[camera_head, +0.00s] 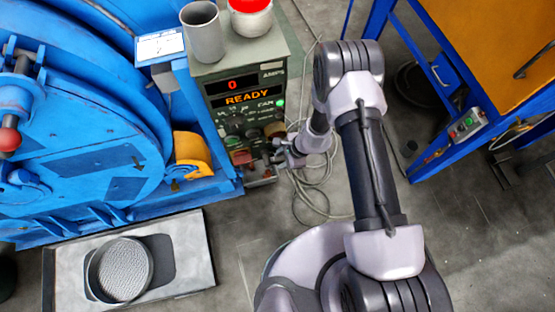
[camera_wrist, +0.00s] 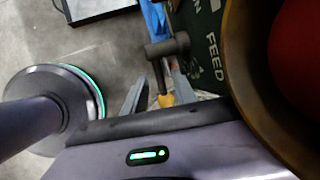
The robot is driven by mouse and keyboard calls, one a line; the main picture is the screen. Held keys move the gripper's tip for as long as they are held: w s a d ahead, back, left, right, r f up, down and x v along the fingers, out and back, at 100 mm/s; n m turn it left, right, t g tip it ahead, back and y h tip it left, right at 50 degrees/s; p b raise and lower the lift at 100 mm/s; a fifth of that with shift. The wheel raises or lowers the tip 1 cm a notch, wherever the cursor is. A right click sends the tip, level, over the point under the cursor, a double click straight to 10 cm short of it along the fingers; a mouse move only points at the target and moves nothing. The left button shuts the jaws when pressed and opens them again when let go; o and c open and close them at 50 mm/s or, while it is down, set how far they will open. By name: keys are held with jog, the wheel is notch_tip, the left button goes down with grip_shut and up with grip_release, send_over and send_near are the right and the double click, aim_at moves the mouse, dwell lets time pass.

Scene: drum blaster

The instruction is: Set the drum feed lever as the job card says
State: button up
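The control box (camera_head: 247,98) has a display reading "0", "AMPS" and "READY", with knobs and buttons below. In the wrist view, a dark grey lever (camera_wrist: 165,50) with a crossbar and a yellow tip (camera_wrist: 166,100) sits beside the "FEED" lettering; its set position cannot be read. My gripper (camera_head: 281,157) is at the lower right of the box front. In the wrist view, its two grey fingers (camera_wrist: 158,95) stand apart on either side of the lever's yellow end; contact is unclear. A small white card (camera_head: 160,45) lies left of the box, its text too small to read.
A grey cup (camera_head: 203,32) and a red-and-white container (camera_head: 251,17) stand on the box. The blue drum machine (camera_head: 85,130) is to the left. A large red button (camera_wrist: 303,45) is close by in the wrist view. Cables (camera_head: 322,190) lie on the floor.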

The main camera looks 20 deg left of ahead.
jog(key=p+v, duration=0.4)
jog(key=v, duration=1)
